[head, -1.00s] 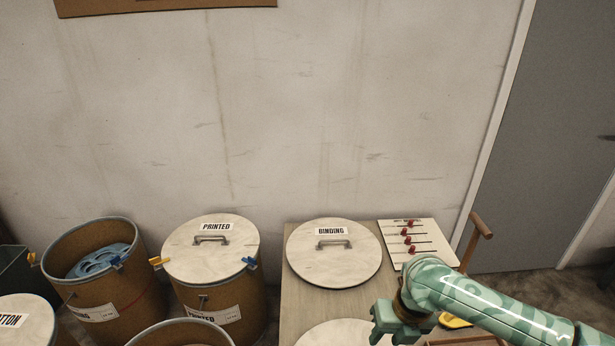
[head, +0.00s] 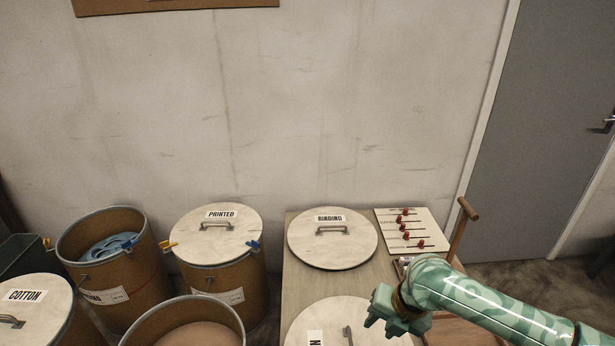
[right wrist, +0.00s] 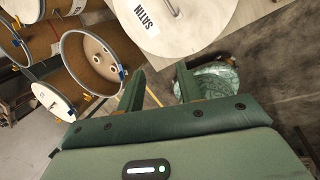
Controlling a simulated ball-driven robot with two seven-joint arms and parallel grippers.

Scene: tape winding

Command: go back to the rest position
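My right gripper (head: 376,310) hangs in the lower right of the head view, over the table beside a round pale lid (head: 326,322). In the right wrist view its two fingers (right wrist: 159,74) stand apart with nothing between them. That view shows a lid marked SATIN (right wrist: 172,22) just beyond the fingers. My left gripper is in neither view.
The table (head: 296,284) also bears the BINDING lid (head: 333,252) and a board with red sliders (head: 433,229). Left of it stand an open bin with blue contents (head: 132,288), the lidded PRINTED bin (head: 252,285), the COTTON lid (head: 40,310) and another open bin (head: 228,314).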

